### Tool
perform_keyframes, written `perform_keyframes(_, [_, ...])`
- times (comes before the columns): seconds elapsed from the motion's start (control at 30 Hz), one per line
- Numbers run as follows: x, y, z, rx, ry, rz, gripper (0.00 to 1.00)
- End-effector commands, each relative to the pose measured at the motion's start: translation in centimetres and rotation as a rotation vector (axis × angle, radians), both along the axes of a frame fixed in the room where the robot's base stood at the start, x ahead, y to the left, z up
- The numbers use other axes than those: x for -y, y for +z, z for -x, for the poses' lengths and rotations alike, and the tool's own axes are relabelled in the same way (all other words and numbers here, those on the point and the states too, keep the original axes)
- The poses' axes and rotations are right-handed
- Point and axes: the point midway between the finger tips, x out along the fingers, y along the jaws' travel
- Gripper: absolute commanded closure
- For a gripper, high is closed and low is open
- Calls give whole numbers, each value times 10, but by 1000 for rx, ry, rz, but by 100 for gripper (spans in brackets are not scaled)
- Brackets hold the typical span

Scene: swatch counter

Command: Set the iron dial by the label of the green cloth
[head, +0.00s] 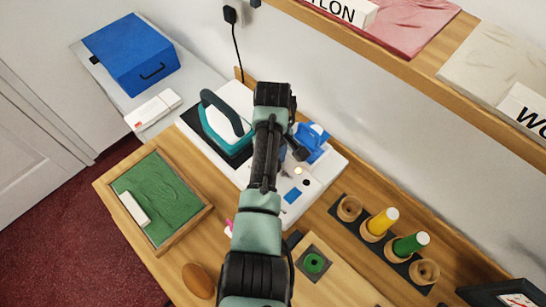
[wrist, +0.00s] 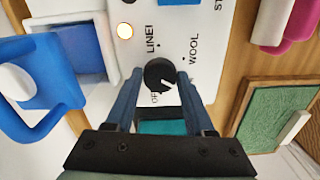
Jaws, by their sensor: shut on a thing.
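The iron dial (wrist: 158,72) is a round black knob with a white mark pointing to its lower right. My gripper (wrist: 161,76) has a finger on each side of the dial and is shut on it. LINEN (wrist: 151,36), WOOL (wrist: 194,48) and OFF (wrist: 155,98) are printed around it; part of the print is hidden by my fingers. In the head view my arm hides the dial. The green cloth (head: 170,195) lies in a wooden frame at the left, with a white label (head: 134,209) on it; no writing is readable on it.
The teal iron (head: 222,130) stands on the white station, left of my arm. A blue jug (head: 311,142) stands to its right. A lamp (wrist: 125,30) glows by the dial. A shelf above holds a pink cloth (head: 415,22) and a cream cloth (head: 490,65) with cards. Spools (head: 381,222) stand at right.

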Motion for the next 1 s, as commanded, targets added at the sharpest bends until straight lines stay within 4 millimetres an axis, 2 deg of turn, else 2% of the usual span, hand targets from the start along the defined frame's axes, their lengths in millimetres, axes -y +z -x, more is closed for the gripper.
perform_keyframes(0.4, [-1, 1, -2, 5, 6, -3, 100])
perform_keyframes(0.43, [-1, 1, -2, 5, 6, -3, 41])
perform_keyframes(0.57, [-1, 1, -1, 5, 5, -2, 17])
perform_keyframes(0.87, [0, 1, -1, 2, 4, 0, 17])
perform_keyframes(1.0, [0, 11, -2, 5, 4, 0, 17])
